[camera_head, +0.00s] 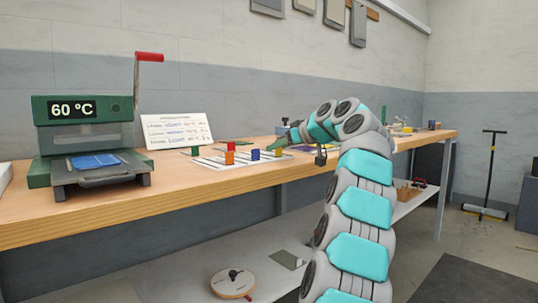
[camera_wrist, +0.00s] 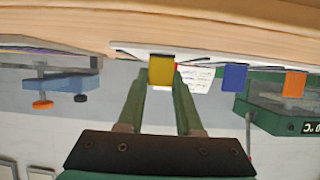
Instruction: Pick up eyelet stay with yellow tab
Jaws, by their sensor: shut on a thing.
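The yellow tab (camera_wrist: 161,70) of the eyelet stay is between the two green fingers of my gripper (camera_wrist: 162,80) in the wrist view, and my gripper is shut on it. Part of a pale flat piece (camera_wrist: 128,49) shows beside the tab; the rest of the stay is hard to make out. In the head view my gripper (camera_head: 283,144) is low over the workbench at the right end of the row of tabs, and the yellow tab (camera_head: 278,152) shows small by its fingertips.
The stays with an orange tab (camera_head: 230,154), a blue tab (camera_head: 256,154) and a green tab (camera_head: 195,151) are left of my gripper on the wooden bench (camera_head: 120,207). A green press (camera_head: 85,130) reading 60 °C stands further left. A written card (camera_head: 177,130) stands behind.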

